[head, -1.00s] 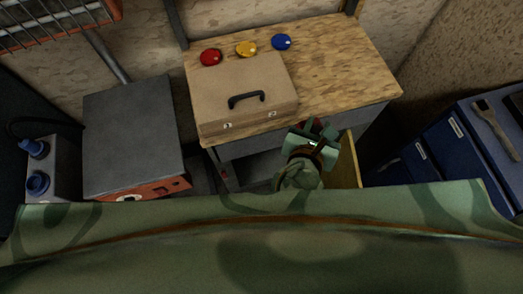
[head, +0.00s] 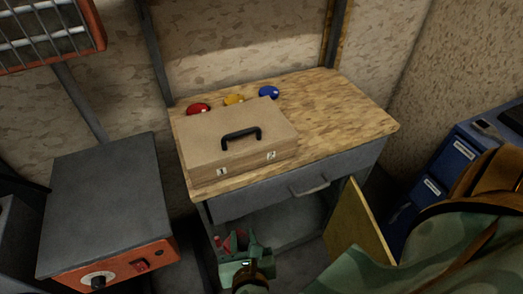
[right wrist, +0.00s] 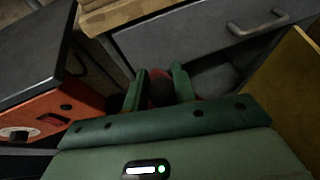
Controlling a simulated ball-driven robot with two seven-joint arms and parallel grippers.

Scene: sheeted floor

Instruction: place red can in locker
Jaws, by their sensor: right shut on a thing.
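The red can (right wrist: 160,92) is held between the green fingers of my right gripper (right wrist: 158,88). In the right wrist view its dark round end shows. In the head view my right gripper (head: 245,243) is at the front of the open compartment (head: 285,235) under the workbench drawer. It mostly hides the can there. The locker door (head: 358,228) is swung open to the right of the gripper. The compartment's inside is dark and partly hidden. My left gripper is not in view.
The workbench (head: 350,110) carries a tan case (head: 235,145) and red, yellow and blue round things. A drawer with a handle (head: 310,187) sits above the opening. A grey and orange machine (head: 105,210) stands to the left. Blue drawers (head: 455,155) are at the right.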

